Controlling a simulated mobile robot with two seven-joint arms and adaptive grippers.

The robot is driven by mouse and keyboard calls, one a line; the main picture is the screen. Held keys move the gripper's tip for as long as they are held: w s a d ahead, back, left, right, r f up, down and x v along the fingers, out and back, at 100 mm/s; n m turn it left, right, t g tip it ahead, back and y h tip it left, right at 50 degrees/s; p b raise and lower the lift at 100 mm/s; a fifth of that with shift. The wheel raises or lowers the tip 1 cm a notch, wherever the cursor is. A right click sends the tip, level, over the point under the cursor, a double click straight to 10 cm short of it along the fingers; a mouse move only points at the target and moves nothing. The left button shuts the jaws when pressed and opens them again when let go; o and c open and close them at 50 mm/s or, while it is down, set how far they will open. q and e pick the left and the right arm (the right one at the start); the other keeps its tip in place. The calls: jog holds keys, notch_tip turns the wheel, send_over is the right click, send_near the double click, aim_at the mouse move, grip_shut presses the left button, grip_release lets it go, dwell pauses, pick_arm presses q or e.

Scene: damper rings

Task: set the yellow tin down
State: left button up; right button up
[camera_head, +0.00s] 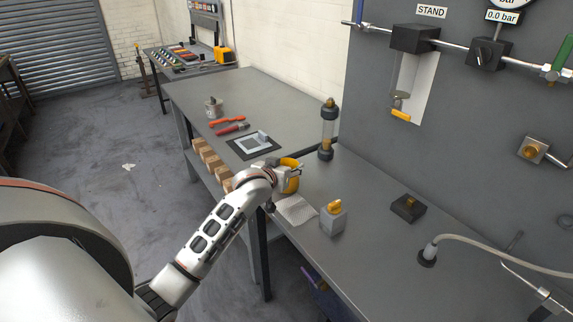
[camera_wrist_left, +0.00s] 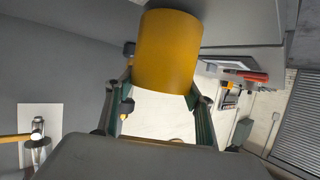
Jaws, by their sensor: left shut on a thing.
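The yellow tin (camera_head: 291,181) is at the end of my left arm in the head view, over the bench (camera_head: 360,272) near its left edge. My left gripper (camera_head: 283,173) is shut on it and partly covers it. In the left wrist view the tin (camera_wrist_left: 168,50) is a plain yellow cylinder between the fingers of the gripper (camera_wrist_left: 161,92). I cannot tell whether the tin's underside touches the bench. My right gripper is not in view.
A white sheet (camera_head: 296,210) and a grey block with a yellow top (camera_head: 333,220) lie near the tin. A glass cylinder (camera_head: 327,133) stands behind it. A dark mat (camera_head: 238,149) and red-handled tools (camera_head: 232,128) lie farther back. The front bench is partly clear.

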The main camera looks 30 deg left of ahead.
pick_arm(q)
jog(key=shift+f, duration=0.5)
dwell(0.4)
jog(key=o, duration=1.8)
jog(key=v, duration=1.2)
jog(key=shift+s, duration=0.1)
grip_shut()
